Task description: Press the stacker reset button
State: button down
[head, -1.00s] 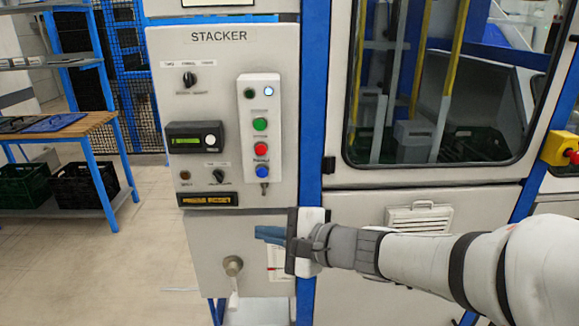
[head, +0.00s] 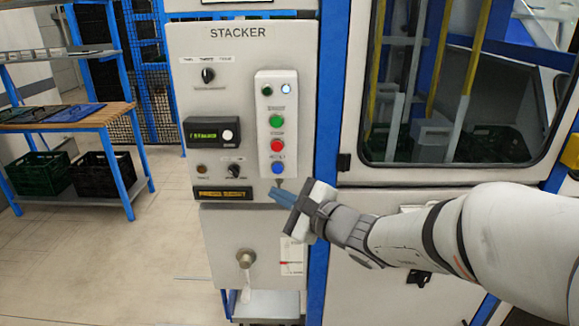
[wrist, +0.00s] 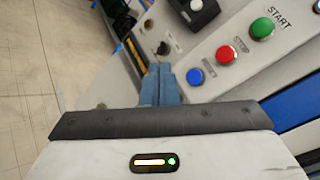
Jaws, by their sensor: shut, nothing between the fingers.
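The stacker panel (head: 244,60) stands upright in the head view, with a white button box (head: 293,110) on its right side. The blue reset button (head: 278,167) is the lowest button on the box; in the wrist view the blue button (wrist: 195,77) has the label RESET beside it. My gripper (head: 279,197) is shut and empty, its blue fingers pointing at the panel just below the blue button. In the wrist view the fingertips (wrist: 160,72) are left of the button. I cannot tell the remaining gap to the panel.
The red stop button (head: 277,145) and green start button (head: 276,121) sit above the blue one. A small switch is below the box, partly hidden by the fingers. A knob (head: 234,171) and lit display (head: 212,134) are to the left. Crates stand under a shelf (head: 60,120) further left.

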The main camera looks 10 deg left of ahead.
aim_at(278, 169)
jog(key=shift+w+a, duration=0.25)
jog(key=shift+w, duration=0.85)
jog(key=shift+w+a, duration=0.25)
jog(key=shift+w, duration=0.9)
jog(key=shift+w+a, duration=0.25)
jog(key=shift+w, duration=0.85)
jog(key=shift+w+a+f, duration=0.1)
jog(key=shift+w, duration=0.05)
